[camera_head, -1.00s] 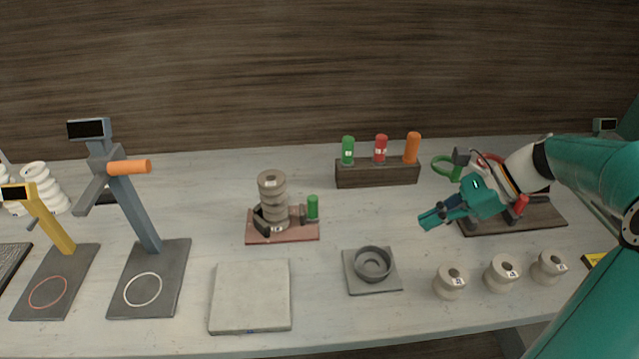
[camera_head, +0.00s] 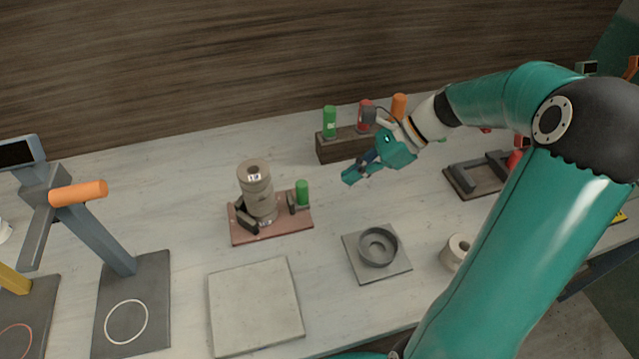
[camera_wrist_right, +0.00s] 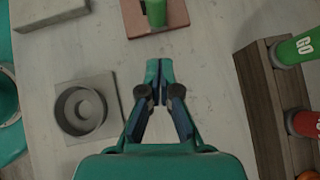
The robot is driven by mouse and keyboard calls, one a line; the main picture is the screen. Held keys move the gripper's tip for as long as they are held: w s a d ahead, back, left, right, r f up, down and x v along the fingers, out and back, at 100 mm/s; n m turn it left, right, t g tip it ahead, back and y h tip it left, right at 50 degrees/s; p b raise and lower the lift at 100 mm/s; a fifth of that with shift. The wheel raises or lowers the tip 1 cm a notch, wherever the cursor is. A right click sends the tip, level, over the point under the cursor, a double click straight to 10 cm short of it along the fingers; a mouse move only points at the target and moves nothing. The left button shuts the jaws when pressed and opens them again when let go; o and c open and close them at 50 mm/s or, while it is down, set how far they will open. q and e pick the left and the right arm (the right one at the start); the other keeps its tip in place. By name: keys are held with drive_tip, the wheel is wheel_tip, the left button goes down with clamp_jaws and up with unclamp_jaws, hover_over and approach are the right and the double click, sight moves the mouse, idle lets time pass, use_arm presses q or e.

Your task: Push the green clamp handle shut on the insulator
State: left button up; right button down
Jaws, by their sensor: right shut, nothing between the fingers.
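The insulator (camera_head: 254,180), a beige ribbed stack, stands upright in the clamp on a reddish base plate (camera_head: 285,224). Dark clamp jaws (camera_head: 246,218) sit beside its foot. The green clamp handle (camera_head: 302,192) stands upright at the right of that base. In the right wrist view the green handle (camera_wrist_right: 156,12) shows at the top edge, ahead of my fingers. My right gripper (camera_head: 350,177) is shut and empty, to the right of the handle and apart from it; its closed fingertips also show in the wrist view (camera_wrist_right: 158,66). My left gripper is not in view.
A wooden block (camera_head: 345,146) holding green, red and orange bottles stands behind my right gripper. A grey dish (camera_head: 378,247) on a square plate and a pale slab (camera_head: 255,305) lie in front. Grey stands (camera_head: 95,240) are at left.

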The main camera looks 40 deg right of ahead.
sight(298, 196)
drive_tip(key=x, duration=0.3)
drive_tip(key=shift+w+a+f, duration=0.1)
drive_tip(key=shift+a+f, duration=0.2)
drive_tip(key=shift+w+a+r, duration=0.1)
drive_tip(key=shift+w+a, duration=0.7)
drive_tip(key=shift+a, duration=0.1)
drive_tip(key=shift+w+a, duration=0.45)
drive_tip(key=shift+a, duration=0.1)
